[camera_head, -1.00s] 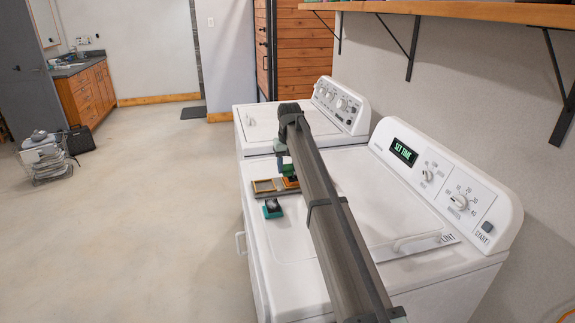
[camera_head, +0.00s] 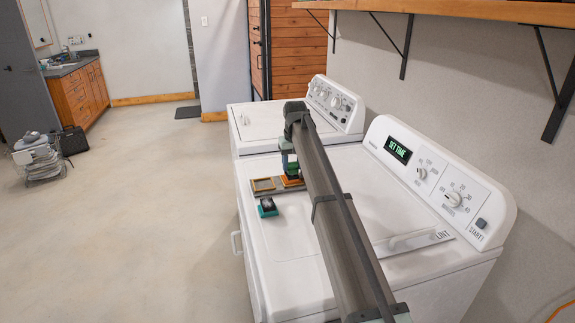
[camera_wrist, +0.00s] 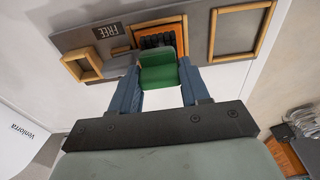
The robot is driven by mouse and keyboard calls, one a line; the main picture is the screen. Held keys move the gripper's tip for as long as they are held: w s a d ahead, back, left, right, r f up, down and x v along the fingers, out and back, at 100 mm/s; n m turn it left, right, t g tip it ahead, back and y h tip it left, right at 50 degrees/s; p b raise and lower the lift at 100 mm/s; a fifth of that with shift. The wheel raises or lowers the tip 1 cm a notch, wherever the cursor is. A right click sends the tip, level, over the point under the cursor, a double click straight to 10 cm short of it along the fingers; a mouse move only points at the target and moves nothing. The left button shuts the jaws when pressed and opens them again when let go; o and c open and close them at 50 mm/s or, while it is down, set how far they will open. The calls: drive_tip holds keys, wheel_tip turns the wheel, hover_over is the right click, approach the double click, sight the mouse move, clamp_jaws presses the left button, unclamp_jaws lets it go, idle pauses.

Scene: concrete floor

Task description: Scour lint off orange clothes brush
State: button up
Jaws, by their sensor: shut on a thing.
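My gripper (camera_wrist: 162,82) is shut on a green block (camera_wrist: 168,75), which also shows small in the head view (camera_head: 293,167). The block is over the near edge of an orange item with a dark, ridged face (camera_wrist: 152,37), which looks like the orange clothes brush. That item lies in a frame on a grey board (camera_wrist: 195,42). The block hides part of it, and I cannot tell whether they touch. In the head view, my arm covers part of the orange item (camera_head: 291,181).
The board lies on a white dryer's top (camera_head: 290,235). It also bears an empty wooden frame (camera_head: 263,184) and a "FREE" label (camera_wrist: 106,31). A teal item with a dark top (camera_head: 267,207) stands in front. A washer (camera_head: 270,122) is behind; a shelf (camera_head: 460,12) hangs above.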

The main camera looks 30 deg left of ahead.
drive_tip(key=shift+s+a+f, duration=0.2)
drive_tip(key=shift+s+a, duration=1.1)
drive_tip(key=shift+s, duration=0.05)
wheel_tip(320, 180, up, 6)
idle(0.5)
drive_tip(key=shift+r, duration=0.2)
wheel_tip(320, 180, up, 3)
drive_tip(key=shift+f, duration=0.15)
idle(0.3)
drive_tip(key=shift+f, duration=0.25)
idle(0.4)
drive_tip(key=shift+w+d+f, duration=0.15)
drive_tip(key=shift+w+f, duration=0.05)
drive_tip(key=shift+f, duration=0.85)
drive_tip(key=shift+w+d+f, duration=0.2)
drive_tip(key=shift+f, duration=0.9)
drive_tip(key=shift+w+d+f, duration=0.15)
drive_tip(key=shift+w+f, duration=0.05)
drive_tip(key=shift+f, duration=0.85)
